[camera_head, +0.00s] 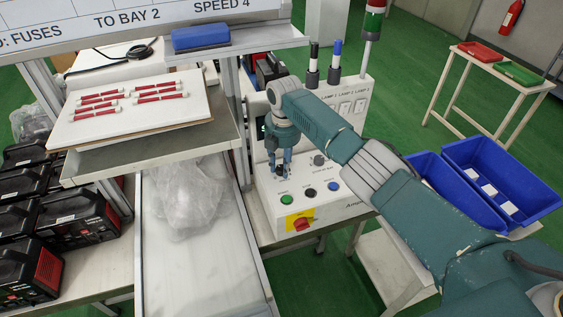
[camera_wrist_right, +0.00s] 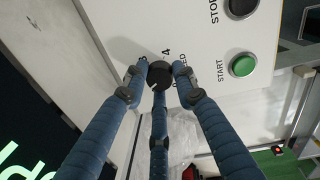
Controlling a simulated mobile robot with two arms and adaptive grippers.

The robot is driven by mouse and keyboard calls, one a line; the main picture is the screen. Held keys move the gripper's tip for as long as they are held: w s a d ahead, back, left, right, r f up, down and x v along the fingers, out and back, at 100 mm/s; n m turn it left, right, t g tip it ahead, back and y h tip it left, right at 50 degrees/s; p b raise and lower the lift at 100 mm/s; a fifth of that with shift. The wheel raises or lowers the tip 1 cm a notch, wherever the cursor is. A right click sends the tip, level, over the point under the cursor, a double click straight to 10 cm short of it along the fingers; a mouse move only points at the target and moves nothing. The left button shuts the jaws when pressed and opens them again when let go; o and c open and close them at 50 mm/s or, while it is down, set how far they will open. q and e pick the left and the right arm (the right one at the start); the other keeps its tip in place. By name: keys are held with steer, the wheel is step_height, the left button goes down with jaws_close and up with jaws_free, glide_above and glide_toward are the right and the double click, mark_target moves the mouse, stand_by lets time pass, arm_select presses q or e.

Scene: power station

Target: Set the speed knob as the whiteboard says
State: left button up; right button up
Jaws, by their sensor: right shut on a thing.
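The whiteboard (camera_head: 180,14) at the top left of the head view shows "FUSES", "TO BAY 2" and "SPEED 4"; its left part is cut off. The white control panel (camera_head: 325,195) stands in the middle. My right gripper (camera_head: 281,172) is over its left part, and the speed knob there is hidden behind the fingers. In the right wrist view, the black speed knob (camera_wrist_right: 160,75) sits between my blue fingers, which are shut on it. A "4" is printed beside it, with another partly covered digit and a partly covered "SPEED". The knob's setting is not clear. My left gripper is not in view.
Below the knob area are a green START button (camera_head: 287,199), a black button (camera_head: 310,193) and a red switch on yellow (camera_head: 301,223). Lamps stand behind. A board with red fuses (camera_head: 135,105) lies left; blue bins (camera_head: 500,180) stand right.

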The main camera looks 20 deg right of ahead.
steer(key=m+p, duration=0.1)
steer(key=m, duration=0.3)
steer(key=shift+r+m, duration=0.1)
steer(key=shift+m, duration=0.3)
steer(key=m+p, duration=0.1)
steer(key=m, duration=0.2)
steer(key=shift+m, duration=0.3)
steer(key=m, duration=0.4)
steer(key=shift+w+a+h, duration=0.1)
steer(key=shift+h, duration=0.2)
steer(key=shift+m+b, duration=0.65)
steer(key=shift+m, duration=1.75)
steer(key=o, duration=1.2)
steer(key=shift+c, duration=0.2)
